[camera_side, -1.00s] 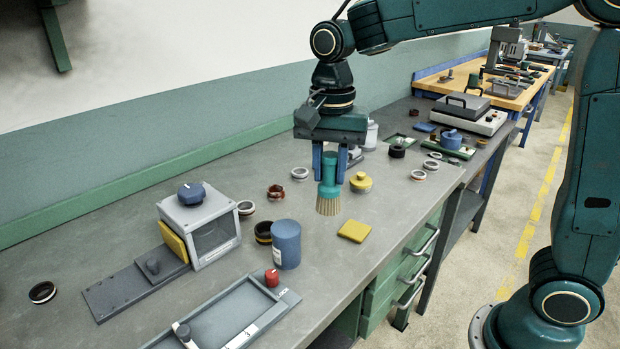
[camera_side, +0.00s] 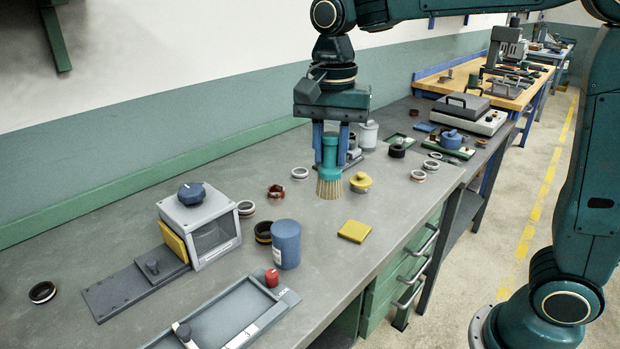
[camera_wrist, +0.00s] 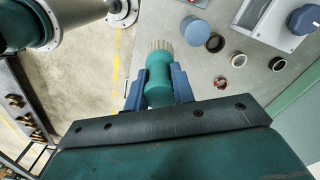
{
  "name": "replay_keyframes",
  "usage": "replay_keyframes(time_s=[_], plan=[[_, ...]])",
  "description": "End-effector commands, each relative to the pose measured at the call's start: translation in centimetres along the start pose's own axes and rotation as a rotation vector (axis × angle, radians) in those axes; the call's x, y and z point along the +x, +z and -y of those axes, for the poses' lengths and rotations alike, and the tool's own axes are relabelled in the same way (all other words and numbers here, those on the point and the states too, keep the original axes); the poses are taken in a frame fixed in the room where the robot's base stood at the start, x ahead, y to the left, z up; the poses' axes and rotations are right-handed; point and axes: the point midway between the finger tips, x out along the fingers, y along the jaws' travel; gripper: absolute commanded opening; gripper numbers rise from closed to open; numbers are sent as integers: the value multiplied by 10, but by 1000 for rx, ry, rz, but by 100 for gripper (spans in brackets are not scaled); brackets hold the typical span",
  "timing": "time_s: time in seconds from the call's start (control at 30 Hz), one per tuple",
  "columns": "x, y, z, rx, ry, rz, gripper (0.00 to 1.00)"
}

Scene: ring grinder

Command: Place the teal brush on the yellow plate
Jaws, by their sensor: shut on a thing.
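The teal brush (camera_side: 330,158) hangs upright in the side view, with its tan bristles pointing down. My gripper (camera_side: 331,145) is shut on its handle and holds it above the bench. The brush also shows in the wrist view (camera_wrist: 158,80), between the two blue fingers of my gripper (camera_wrist: 161,82). The yellow plate (camera_side: 354,231) lies flat on the bench near its front edge, in front of the brush and a little to the right in the side view. The plate is bare. I cannot see it in the wrist view.
A yellow knobbed piece (camera_side: 361,182) stands close to the right of the bristles. A blue cylinder (camera_side: 286,244) stands left of the plate. Several rings lie about, and a grey box with a blue knob (camera_side: 200,225) stands further left. The bench around the plate is clear.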

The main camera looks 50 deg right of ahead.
Motion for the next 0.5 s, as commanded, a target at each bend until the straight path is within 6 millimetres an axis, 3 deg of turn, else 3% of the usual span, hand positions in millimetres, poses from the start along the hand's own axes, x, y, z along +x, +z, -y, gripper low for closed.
replay_keyframes(time_s=[0.27,0.5], plan=[[-2,-22,-3,-7,0,0,0],[-7,-68,-13,-32,-1,0,0]])
